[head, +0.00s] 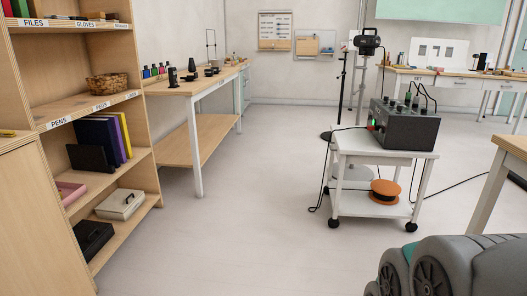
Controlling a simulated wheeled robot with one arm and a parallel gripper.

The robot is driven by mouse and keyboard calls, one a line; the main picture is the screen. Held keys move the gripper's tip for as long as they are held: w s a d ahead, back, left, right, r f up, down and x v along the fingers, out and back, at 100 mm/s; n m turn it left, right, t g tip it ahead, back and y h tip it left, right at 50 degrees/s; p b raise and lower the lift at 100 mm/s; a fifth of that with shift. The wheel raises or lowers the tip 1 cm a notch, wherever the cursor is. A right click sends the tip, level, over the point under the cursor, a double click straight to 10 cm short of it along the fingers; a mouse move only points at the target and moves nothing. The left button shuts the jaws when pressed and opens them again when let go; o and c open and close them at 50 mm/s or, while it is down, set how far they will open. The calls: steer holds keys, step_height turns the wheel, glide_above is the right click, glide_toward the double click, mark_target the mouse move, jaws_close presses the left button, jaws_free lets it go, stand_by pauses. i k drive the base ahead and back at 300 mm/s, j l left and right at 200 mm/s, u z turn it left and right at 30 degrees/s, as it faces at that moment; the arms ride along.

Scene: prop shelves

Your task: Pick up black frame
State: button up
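A black flat rectangular thing (90,158) stands on a middle shelf of the wooden shelf unit at the left. It leans back in front of upright binders and looks like the black frame, but I cannot make out its face. My gripper is not in view, so I cannot see whether it holds anything.
Dark blue and yellow binders (104,138) stand behind the black thing. Lower shelves hold a pink tray (70,192), a white box (120,204) and a black box (93,241). A white cart (385,153) stands at the right. The floor (240,215) between is clear.

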mark_target(189, 78)
steer(key=i+j+u, duration=0.2)
steer(key=i, duration=0.55)
steer(key=i+u, duration=0.25)
steer(key=i, duration=0.45)
steer(key=i+l+u, duration=0.2)
steer(key=i, duration=0.55)
